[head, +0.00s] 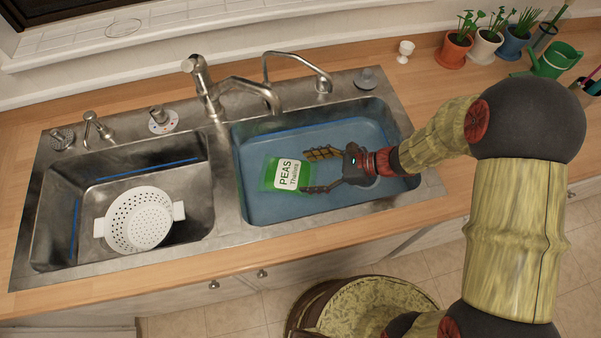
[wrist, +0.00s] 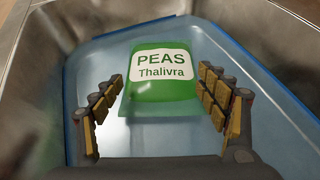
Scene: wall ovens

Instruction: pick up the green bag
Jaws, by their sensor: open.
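The green bag (head: 285,174) has a white label reading PEAS Thalivra. It lies in the right sink basin (head: 240,205), on a blue surface. My gripper (head: 314,171) reaches in from the right with its fingers spread and pointing at the bag. In the wrist view the bag (wrist: 161,80) lies ahead, between and beyond the two fingers of my gripper (wrist: 158,92). The fingers are open, one on each side of the bag's near part. I cannot tell whether they touch it. Nothing is held.
A white colander (head: 140,220) sits in the left basin. A tall faucet (head: 215,90) and a thin curved spout (head: 298,65) stand behind the basins. Potted plants (head: 487,45), a green watering can (head: 555,60) and a white egg cup (head: 404,51) stand at the back right.

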